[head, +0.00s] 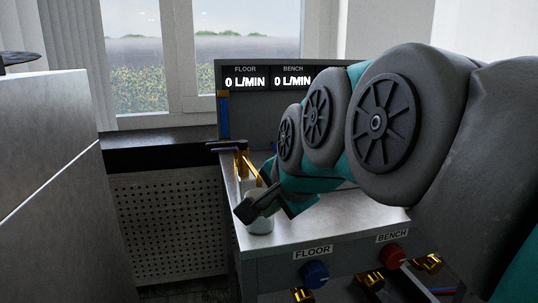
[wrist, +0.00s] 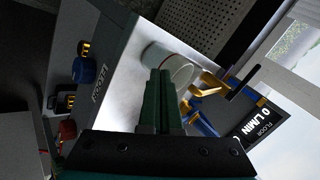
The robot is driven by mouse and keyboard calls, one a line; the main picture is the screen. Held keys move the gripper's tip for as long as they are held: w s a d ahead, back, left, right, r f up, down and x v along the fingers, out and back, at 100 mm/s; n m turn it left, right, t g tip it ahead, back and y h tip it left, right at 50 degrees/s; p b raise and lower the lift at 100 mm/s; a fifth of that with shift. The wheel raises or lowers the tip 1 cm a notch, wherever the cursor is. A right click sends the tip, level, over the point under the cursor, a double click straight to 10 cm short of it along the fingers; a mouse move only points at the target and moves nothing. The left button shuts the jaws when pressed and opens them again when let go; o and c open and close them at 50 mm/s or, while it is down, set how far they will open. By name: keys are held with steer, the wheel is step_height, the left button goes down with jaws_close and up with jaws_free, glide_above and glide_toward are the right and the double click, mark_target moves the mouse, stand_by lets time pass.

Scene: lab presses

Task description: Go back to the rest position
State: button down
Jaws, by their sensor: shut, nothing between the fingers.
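My gripper (wrist: 160,74) shows in the wrist view with its two green fingers closed together and nothing between them. In the head view, my arm reaches in from the right over the metal bench (head: 335,225), and the gripper end (head: 262,203) is low over its left side, partly hiding a white cylindrical vessel (head: 259,224). In the wrist view, the vessel (wrist: 153,54) is just beyond the fingertips. I cannot tell whether they touch it. A brass tap (head: 242,160) with a dark lever stands behind the vessel; it also shows in the wrist view (wrist: 212,84).
The back panel's display (head: 268,79) reads 0 L/MIN for FLOOR and BENCH. A blue knob (head: 315,274) and a red knob (head: 392,256) are on the bench front, with brass fittings. A grey cabinet (head: 50,170) stands left. A perforated panel (head: 170,225) is below the window.

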steer(key=s+d+f+n+g+h, duration=0.1)
steer(key=s+d+f+n+g, duration=0.1)
steer(key=s+d+f, duration=0.4)
steer(key=s+d+f+n+g+h, duration=0.1)
steer(key=s+d+f+n+g, duration=0.15)
steer(key=f, duration=0.55)
steer(key=s+d+f+n+g, duration=0.2)
steer(key=s+d+f, duration=0.1)
steer(key=s+f, duration=0.2)
steer(key=s+d+f+n+g+h+p, duration=0.1)
steer(key=s+d+f+n+g, duration=0.2)
steer(key=s, duration=0.7)
step_height(320, 180, down, 2)
steer(key=shift+s+d+f, duration=0.15)
steer(key=shift+s+d, duration=0.05)
steer(key=shift+d, duration=0.2)
